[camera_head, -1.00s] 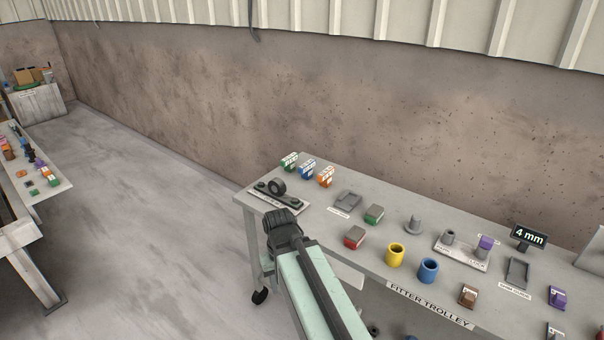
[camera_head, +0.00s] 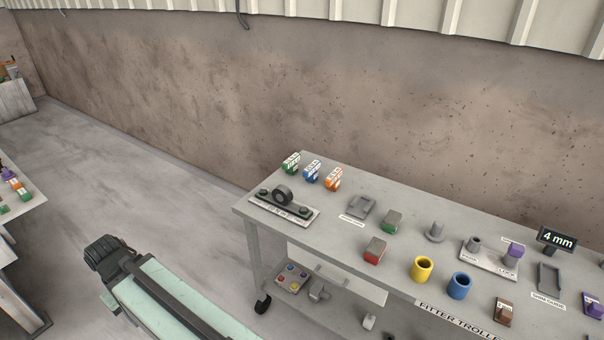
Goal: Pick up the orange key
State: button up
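A small orange block with a white label (camera_head: 333,178) stands near the back left of the trolley top. It is the clearest orange thing on the trolley, but I cannot read its label as a key. A blue labelled block (camera_head: 311,171) and a green labelled block (camera_head: 291,163) stand in a row to its left.
The trolley top (camera_head: 345,240) also holds a grey plate with a ring (camera_head: 283,213), a red block (camera_head: 375,251), a yellow cup (camera_head: 422,269), a blue cup (camera_head: 459,286) and a "4 mm" sign (camera_head: 557,240). A wall stands behind. Another table (camera_head: 25,207) is at left.

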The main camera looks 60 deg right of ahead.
aim_at(332, 182)
jog(key=z, duration=0.15)
jog(key=i, duration=1.05)
jog(key=z, duration=1)
jog(key=k, duration=0.7)
jog(key=z, duration=0.15)
jog(key=i, duration=1.4)
jog(key=u, duration=0.1)
